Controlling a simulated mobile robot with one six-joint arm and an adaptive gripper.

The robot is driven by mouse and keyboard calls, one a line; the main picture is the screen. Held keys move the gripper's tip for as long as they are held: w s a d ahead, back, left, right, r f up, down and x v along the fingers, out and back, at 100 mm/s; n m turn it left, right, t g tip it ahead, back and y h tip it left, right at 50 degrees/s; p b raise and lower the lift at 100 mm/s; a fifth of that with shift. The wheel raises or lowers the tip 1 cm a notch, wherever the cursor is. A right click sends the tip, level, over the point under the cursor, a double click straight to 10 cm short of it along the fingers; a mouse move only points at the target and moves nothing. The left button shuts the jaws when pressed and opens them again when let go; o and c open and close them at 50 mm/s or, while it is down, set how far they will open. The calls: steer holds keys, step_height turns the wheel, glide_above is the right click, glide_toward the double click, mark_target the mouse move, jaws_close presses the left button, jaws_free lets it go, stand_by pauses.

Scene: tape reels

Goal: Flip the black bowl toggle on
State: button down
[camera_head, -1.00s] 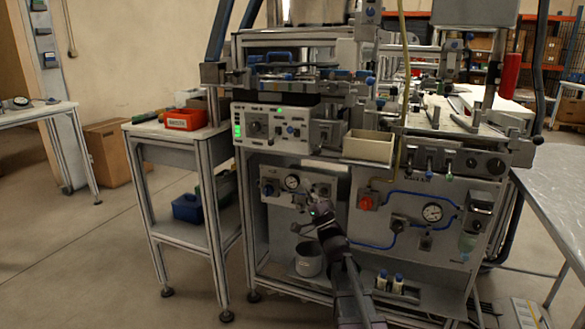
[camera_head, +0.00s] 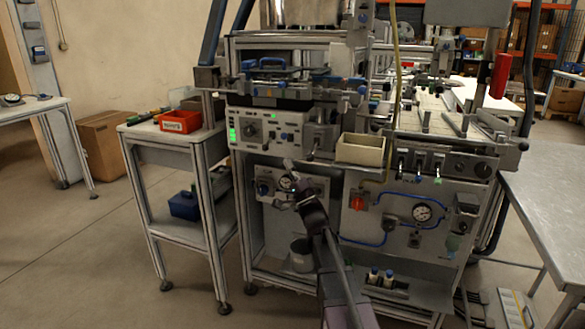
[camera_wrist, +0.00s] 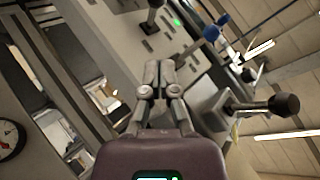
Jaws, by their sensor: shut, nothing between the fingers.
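The control panel (camera_head: 262,130) with green lights is on the front of the machine; its small switches are too small to read in the head view. In the wrist view a black-handled toggle (camera_wrist: 152,20) stands out from the grey panel (camera_wrist: 122,35), beside a small green light (camera_wrist: 177,22). I cannot read a label or tell its position. My gripper (camera_head: 289,164) is below the panel, in front of the gauge. In the wrist view my gripper (camera_wrist: 158,64) is shut and empty, its fingertips pointing toward the toggle and apart from it.
A metal lever with a black ball end (camera_wrist: 285,105) juts out right of my fingers in the wrist view. A beige bin (camera_head: 360,150) sticks out right of the panel. A side cart (camera_head: 150,133) with a red bin (camera_head: 180,122) stands at the left.

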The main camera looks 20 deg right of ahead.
mark_target(268, 144)
steer(key=shift+w+a+r+p, duration=0.25)
steer(key=shift+a+r+p, duration=0.2)
steer(key=shift+a, duration=0.2)
steer(key=shift+w+a+r+p, duration=0.3)
steer(key=shift+a+r, duration=0.2)
steer(key=shift+a, duration=0.15)
steer(key=shift+w+a+r+p, duration=0.25)
steer(key=shift+a+r+p, duration=0.2)
steer(key=shift+a, duration=0.2)
steer(key=shift+d+r, duration=0.1)
steer(key=shift+d, duration=0.05)
